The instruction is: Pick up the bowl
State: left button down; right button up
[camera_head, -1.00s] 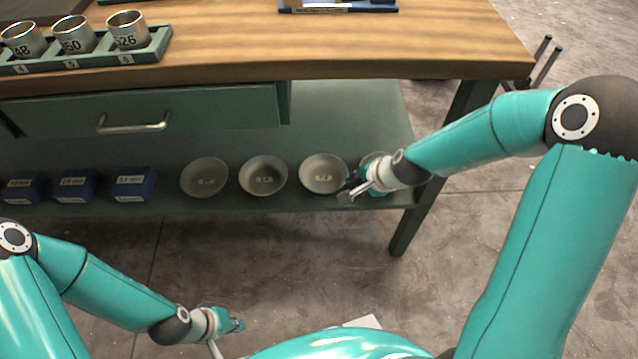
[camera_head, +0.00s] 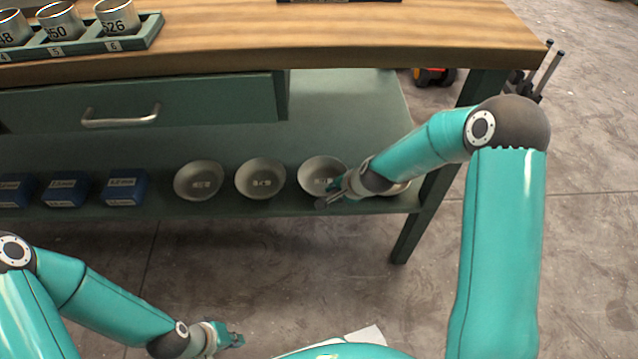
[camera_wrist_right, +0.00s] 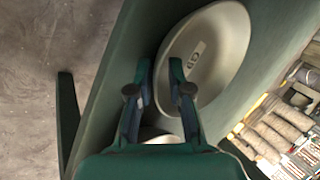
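Several grey bowls stand in a row on the lower shelf. The third bowl from the left (camera_head: 318,174) is beside my right gripper (camera_head: 330,194), at its front right rim. In the right wrist view this bowl (camera_wrist_right: 222,65) fills the upper middle, with a small label inside. There my right gripper (camera_wrist_right: 161,78) is open; one finger is outside the bowl's near rim and the other overlaps its inside. Contact cannot be told. Another bowl (camera_head: 399,188) is mostly hidden behind my right forearm. My left gripper (camera_head: 232,341) is low in front of the shelf, its fingers too small to judge.
Two other bowls (camera_head: 198,181) (camera_head: 260,179) stand further left, then several blue boxes (camera_head: 124,188). The green shelf (camera_head: 345,100) lies under a wooden tabletop (camera_head: 350,45) with a drawer (camera_head: 150,103). A table leg (camera_head: 412,235) is right of my gripper. Floor in front is open.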

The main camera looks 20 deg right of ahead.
jog(key=shift+c, duration=0.2)
grip_shut()
jog(key=shift+r, duration=0.1)
